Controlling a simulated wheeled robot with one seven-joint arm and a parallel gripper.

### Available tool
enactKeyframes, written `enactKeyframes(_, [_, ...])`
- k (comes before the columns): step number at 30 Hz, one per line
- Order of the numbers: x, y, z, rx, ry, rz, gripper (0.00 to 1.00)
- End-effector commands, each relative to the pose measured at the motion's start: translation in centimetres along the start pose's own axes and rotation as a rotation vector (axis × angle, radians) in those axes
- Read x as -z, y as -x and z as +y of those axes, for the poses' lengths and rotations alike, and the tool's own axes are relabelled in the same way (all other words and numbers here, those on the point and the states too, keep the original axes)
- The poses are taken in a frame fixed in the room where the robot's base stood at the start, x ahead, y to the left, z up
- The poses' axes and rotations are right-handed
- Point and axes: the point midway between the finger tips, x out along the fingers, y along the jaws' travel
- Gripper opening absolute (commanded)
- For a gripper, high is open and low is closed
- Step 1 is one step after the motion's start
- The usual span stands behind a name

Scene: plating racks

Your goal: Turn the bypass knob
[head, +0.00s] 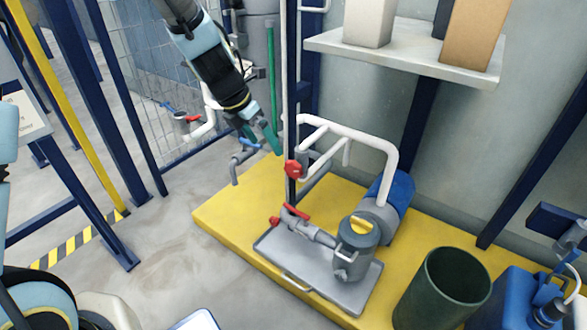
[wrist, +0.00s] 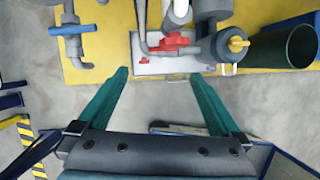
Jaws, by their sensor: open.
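No label marks which handle is the bypass knob. A red knob (head: 293,169) sits on the white pipe loop. A red handle (head: 295,211) and a smaller red knob (head: 274,221) sit on grey pipe beside the grey filter housing (head: 353,252), which has a yellow top knob (head: 361,224). A blue handle (head: 249,142) on a grey pipe is close by my gripper (head: 261,138). In the wrist view my gripper (wrist: 163,74) is open and empty, its green fingers spread. There the blue handle (wrist: 72,29) is upper left, a red handle (wrist: 172,42) ahead.
The pump equipment stands on a yellow platform (head: 225,214) with a grey tray (head: 318,284). A dark green bin (head: 442,290) stands at right. A shelf (head: 405,55) with boxes and a thin upright post are close to my arm. Bare floor (head: 165,240) lies left.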

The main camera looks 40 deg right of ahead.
Motion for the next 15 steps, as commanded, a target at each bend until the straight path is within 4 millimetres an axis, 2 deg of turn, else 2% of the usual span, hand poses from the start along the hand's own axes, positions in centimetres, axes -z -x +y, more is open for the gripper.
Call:
enactKeyframes(1, [-0.9, -0.9, -1.0, 0.014, 0.055, -0.005, 1.0])
enactKeyframes(4, [-2.0, -1.8, -1.9, 0.028, 0.136, -0.014, 1.0])
enactKeyframes(10, [-2.2, -3.7, -2.3, 0.034, 0.167, -0.016, 1.0])
enactKeyframes(15, [-2.1, -6.9, -2.4, 0.034, 0.165, -0.014, 1.0])
